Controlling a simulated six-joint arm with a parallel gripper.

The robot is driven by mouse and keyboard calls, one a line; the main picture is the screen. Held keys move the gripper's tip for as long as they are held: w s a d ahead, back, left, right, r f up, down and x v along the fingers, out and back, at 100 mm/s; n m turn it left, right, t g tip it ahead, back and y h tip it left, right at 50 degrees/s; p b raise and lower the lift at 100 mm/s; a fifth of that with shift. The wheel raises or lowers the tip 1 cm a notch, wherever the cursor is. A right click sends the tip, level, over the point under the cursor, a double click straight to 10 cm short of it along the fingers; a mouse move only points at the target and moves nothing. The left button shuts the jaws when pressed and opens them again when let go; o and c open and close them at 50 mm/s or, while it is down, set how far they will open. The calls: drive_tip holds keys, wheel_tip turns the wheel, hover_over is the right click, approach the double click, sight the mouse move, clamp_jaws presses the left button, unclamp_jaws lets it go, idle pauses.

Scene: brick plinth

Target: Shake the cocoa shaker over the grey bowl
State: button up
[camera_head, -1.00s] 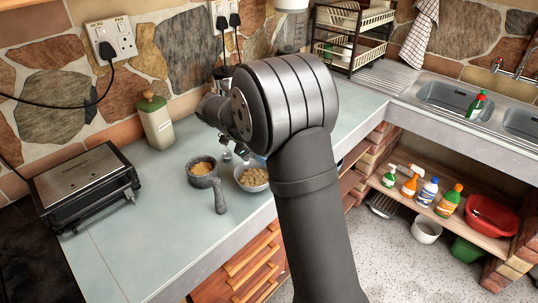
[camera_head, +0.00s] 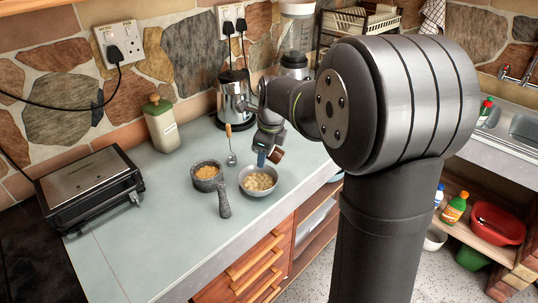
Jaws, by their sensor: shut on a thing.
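The grey bowl (camera_head: 246,188) stands on the counter and holds pale beige pieces. My gripper (camera_head: 268,155) is just above and behind its back right rim, largely hidden by my arm's wrist. It is shut on a small brown thing, apparently the cocoa shaker (camera_head: 277,156), which looks tilted. The shaker is only partly visible, and its openings cannot be made out. I cannot tell the exact height of the shaker above the bowl.
A stone mortar (camera_head: 207,184) with yellowish contents stands left of the bowl, a pestle (camera_head: 224,204) before it. A wooden-handled utensil (camera_head: 231,146), kettle (camera_head: 236,105) and blender (camera_head: 296,45) are behind. A canister (camera_head: 162,128) and sandwich press (camera_head: 92,185) stand left. The front left counter is clear.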

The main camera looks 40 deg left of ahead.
drive_tip(key=g+y, duration=0.1)
drive_tip(key=y, duration=0.1)
drive_tip(key=r+g+y, duration=0.1)
drive_tip(key=y, duration=0.1)
drive_tip(key=d+r+g+y, duration=0.1)
drive_tip(key=shift+w+d+r+m+y, duration=0.1)
drive_tip(key=shift+w+m+y, duration=0.2)
drive_tip(key=shift+w+y, duration=0.1)
drive_tip(key=shift+w+d+r+g+y, duration=0.15)
drive_tip(key=shift+r+g+y, duration=0.2)
drive_tip(key=shift+y, duration=0.4)
drive_tip(key=shift+s+d+r+g+y, duration=0.1)
drive_tip(key=shift+r+g+y, duration=0.1)
drive_tip(key=shift+g+y, duration=0.35)
drive_tip(key=shift+w+d+r+g+y, duration=0.1)
drive_tip(key=shift+d+r+g+y, duration=0.15)
drive_tip(key=shift+y, duration=0.65)
drive_tip(key=shift+a+r, duration=0.1)
drive_tip(key=shift+w, duration=0.1)
